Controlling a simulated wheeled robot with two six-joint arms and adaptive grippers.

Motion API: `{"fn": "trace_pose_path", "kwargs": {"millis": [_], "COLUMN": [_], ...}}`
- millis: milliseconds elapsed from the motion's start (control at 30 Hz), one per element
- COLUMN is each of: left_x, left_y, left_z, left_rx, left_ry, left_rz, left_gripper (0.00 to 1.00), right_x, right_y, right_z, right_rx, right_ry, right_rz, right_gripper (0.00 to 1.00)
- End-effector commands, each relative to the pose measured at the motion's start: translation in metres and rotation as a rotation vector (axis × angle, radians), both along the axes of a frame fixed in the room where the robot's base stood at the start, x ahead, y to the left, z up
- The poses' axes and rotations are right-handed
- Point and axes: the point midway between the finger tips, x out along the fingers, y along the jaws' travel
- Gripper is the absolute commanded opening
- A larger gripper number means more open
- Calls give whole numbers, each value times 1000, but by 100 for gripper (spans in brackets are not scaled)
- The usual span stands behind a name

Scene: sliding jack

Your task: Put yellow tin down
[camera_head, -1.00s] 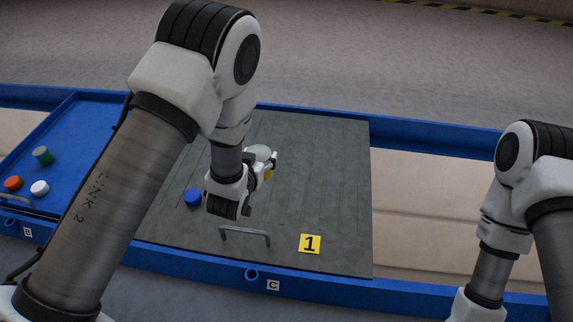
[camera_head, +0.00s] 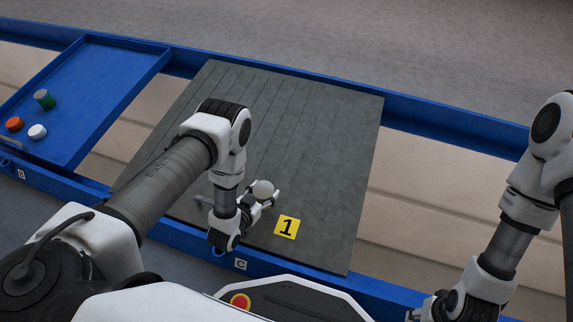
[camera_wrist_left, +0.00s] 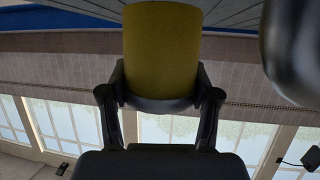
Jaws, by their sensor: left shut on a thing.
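The yellow tin shows in the left wrist view (camera_wrist_left: 160,48) as a yellow cylinder with a dark end, between the fingers of my left gripper (camera_wrist_left: 160,92). In the head view that gripper (camera_head: 264,194) is shut on it over the front part of the grey board (camera_head: 330,125), left of and slightly behind the yellow "1" label (camera_head: 287,227). Only the tin's pale round top (camera_head: 262,188) shows clearly there. I cannot tell whether its base touches the board. My right gripper (camera_head: 425,309) is only partly visible at the bottom right.
A blue tray (camera_head: 85,105) at the left holds a green cylinder (camera_head: 44,99), an orange piece (camera_head: 14,124) and a white piece (camera_head: 37,131). A metal handle on the board is partly hidden by my left wrist. The board's back and right are clear.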

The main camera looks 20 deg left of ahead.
Motion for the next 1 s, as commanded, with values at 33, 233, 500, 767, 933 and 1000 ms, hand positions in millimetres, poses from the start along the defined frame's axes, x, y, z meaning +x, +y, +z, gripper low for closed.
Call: {"fn": "trace_pose_path", "kwargs": {"millis": [33,233,500,767,933,1000], "left_x": [6,32,64,71,71,71], "left_y": [-12,-55,-108,-121,-121,-121], "left_z": [-5,-10,-15,-37,-50,-48], "left_rx": [-1,-1,-1,-1,0,-1], "left_ry": [-4,-4,-4,2,1,1], "left_rz": [-6,-6,-3,2,1,0], "left_gripper": [16,16,16,16,16,16], "right_x": [0,0,1,3,3,3], "right_y": [0,0,-1,-1,-2,-2], "right_z": [-10,-31,-56,-78,-89,-87], "right_rx": [0,0,-1,-1,-2,-1], "right_ry": [0,0,-4,-7,-9,-9], "right_rz": [0,0,-5,-10,-13,-13], "right_gripper": [43,43,43,43,43,43]}}
